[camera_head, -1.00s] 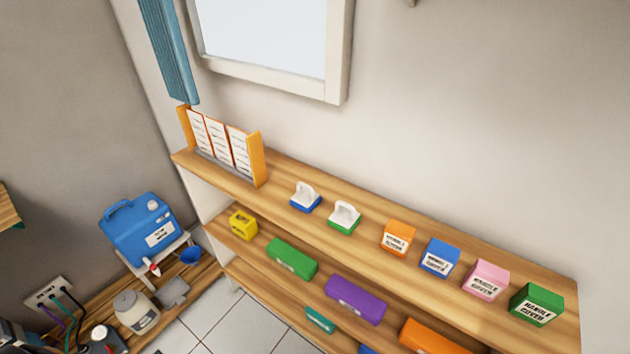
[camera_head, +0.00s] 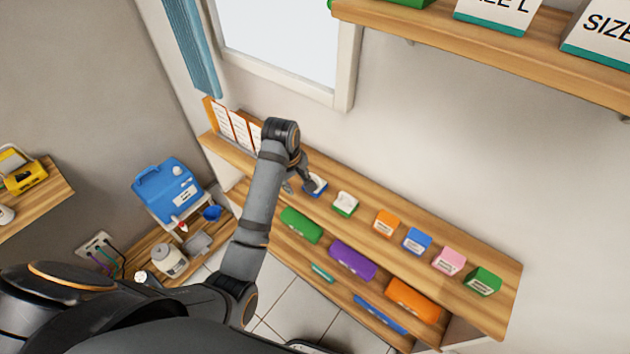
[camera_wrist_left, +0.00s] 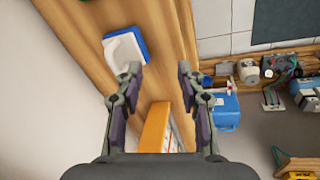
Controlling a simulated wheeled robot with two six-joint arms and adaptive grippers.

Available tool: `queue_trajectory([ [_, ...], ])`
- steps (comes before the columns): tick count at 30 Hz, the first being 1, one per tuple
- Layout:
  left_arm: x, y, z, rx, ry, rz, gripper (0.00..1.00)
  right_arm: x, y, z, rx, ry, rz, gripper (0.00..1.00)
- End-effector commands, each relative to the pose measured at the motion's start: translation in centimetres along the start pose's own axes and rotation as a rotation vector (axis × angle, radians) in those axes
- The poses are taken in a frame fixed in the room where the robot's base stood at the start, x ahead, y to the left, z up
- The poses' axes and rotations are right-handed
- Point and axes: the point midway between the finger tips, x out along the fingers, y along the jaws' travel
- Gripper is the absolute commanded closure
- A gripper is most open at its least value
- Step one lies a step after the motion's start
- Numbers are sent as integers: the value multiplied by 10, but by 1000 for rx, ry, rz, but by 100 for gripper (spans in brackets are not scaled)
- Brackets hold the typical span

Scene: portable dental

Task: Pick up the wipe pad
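I cannot tell which is the wipe pad. My left gripper (camera_head: 299,187) is at the blue-based pad and partly covers it in the head view. In the left wrist view the blue-based pad (camera_wrist_left: 126,47) lies beyond the left fingertip, not between the fingers. There the left gripper (camera_wrist_left: 158,70) is open and empty. My right gripper is not in view.
An orange card holder (camera_head: 232,127) stands left of the pads; it also shows in the wrist view (camera_wrist_left: 155,128). An orange box (camera_head: 386,222) and several other boxes stand to the right. An upper shelf (camera_head: 480,36) juts out overhead.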

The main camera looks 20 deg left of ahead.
Motion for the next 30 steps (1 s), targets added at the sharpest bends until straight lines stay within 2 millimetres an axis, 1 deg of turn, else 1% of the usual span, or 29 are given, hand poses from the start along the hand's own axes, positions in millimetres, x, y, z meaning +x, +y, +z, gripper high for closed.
queue_trajectory([
  [1, -14, 16, -4, -51, -8, 6, 62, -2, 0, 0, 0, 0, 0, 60],
  [3, -29, 33, -7, -125, -22, 5, 62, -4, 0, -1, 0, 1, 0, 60],
  [6, -50, 54, -11, -217, -38, 1, 62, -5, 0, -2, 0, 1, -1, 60],
  [9, -62, 65, -12, -273, -48, -4, 62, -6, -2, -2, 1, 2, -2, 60],
  [11, -64, 67, -12, -285, -51, -7, 62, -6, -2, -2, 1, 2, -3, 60],
  [14, -62, 67, -11, -289, -51, -8, 62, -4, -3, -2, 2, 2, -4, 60],
  [16, -56, 66, -11, -288, -51, -8, 62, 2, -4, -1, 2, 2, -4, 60],
  [22, -26, 65, -9, -287, -51, -7, 62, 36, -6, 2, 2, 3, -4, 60],
  [23, -25, 66, -9, -287, -52, -9, 62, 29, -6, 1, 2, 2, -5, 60],
  [26, -12, 66, -8, -286, -51, -9, 62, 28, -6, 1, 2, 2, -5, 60],
  [30, -10, 67, -8, -286, -51, -7, 62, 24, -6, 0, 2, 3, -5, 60],
])
